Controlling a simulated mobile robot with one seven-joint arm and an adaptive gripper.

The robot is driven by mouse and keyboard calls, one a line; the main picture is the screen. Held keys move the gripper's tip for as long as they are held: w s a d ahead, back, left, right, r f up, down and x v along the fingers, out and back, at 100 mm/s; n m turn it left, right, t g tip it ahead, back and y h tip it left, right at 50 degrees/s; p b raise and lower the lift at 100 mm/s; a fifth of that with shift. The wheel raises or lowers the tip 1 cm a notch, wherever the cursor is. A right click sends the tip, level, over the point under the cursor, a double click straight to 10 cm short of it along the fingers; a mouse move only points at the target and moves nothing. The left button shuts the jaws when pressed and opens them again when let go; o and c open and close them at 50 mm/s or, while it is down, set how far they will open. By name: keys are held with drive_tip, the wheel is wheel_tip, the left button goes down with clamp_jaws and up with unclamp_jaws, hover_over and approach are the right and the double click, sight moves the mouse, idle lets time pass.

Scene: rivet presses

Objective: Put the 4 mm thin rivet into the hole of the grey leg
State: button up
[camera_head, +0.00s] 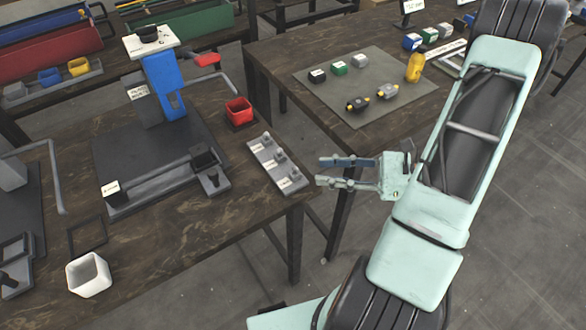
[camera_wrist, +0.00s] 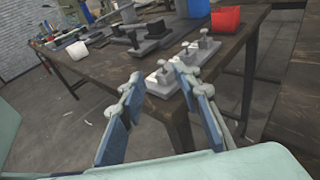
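A light grey rack (camera_head: 300,183) with three upright grey rivets lies along the right edge of the left table. The rivets are the near one (camera_head: 294,173), the middle one (camera_head: 280,155) and the far one (camera_head: 266,140). Their labels are too small to read, so I cannot tell which is 4 mm thin. My gripper (camera_head: 320,171) is open and empty, just right of the rack, beyond the table edge. In the wrist view the rack (camera_wrist: 160,85) stands ahead of my open fingers (camera_wrist: 158,76). I cannot clearly identify the grey leg; a grey piece with yellow ends (camera_head: 387,91) lies on the mat.
A red bin (camera_head: 239,110) and a white bin (camera_head: 89,274) are on that table. The right table carries a mat (camera_head: 378,125) with small blocks and a yellow object (camera_head: 414,68).

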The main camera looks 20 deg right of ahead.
sight(295, 167)
drive_tip(key=x, duration=0.8)
drive_tip(key=shift+w+a+f, duration=0.15)
drive_tip(key=shift+w, duration=0.05)
clamp_jaws()
